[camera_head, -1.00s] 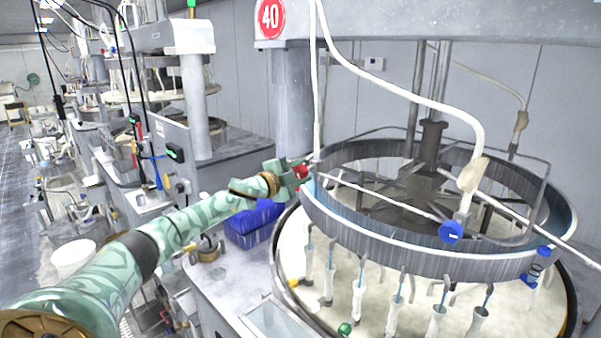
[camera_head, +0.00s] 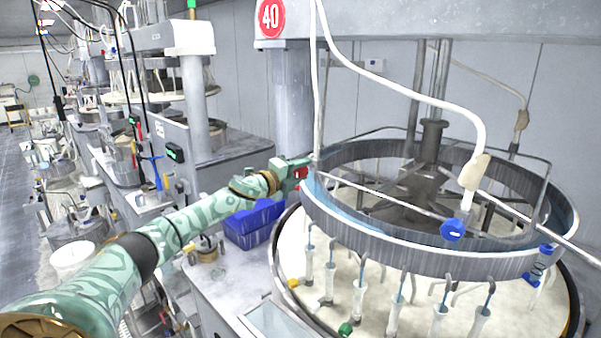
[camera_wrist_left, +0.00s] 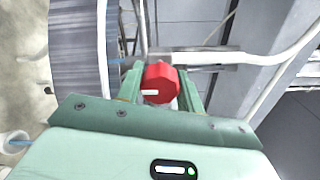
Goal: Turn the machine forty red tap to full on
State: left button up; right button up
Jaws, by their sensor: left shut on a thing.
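The red tap (camera_head: 301,173) is at the left edge of the ring-shaped trough on the machine marked with a red 40 sign (camera_head: 270,17). My left gripper (camera_head: 294,168) reaches it from the left and is shut on it. In the left wrist view the red tap knob (camera_wrist_left: 160,82) sits between the two green fingers, with a pale pointer mark on its face. A white pipe and hose run behind it. My right gripper does not show.
The metal ring trough (camera_head: 400,238) stands over a pale round platen. A blue bin (camera_head: 252,226) stands on the bench below my left arm. Several similar machines line the left side.

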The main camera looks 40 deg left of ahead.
pick_arm(q)
jog(key=shift+d+f, duration=0.1)
jog(key=shift+f, duration=0.1)
jog(key=o, duration=1)
jog(key=shift+r, duration=0.1)
jog(key=shift+s, duration=0.2)
jog(key=s, duration=0.2)
jog(key=s+b, duration=0.1)
jog(key=s, duration=0.1)
jog(key=shift+s+a+f, duration=0.1)
jog(key=shift+a+f, duration=0.2)
jog(key=b, duration=2.4)
send_near(297, 174)
jog(key=s, duration=0.5)
jog(key=shift+a+r, duration=0.1)
jog(key=shift+r, duration=0.2)
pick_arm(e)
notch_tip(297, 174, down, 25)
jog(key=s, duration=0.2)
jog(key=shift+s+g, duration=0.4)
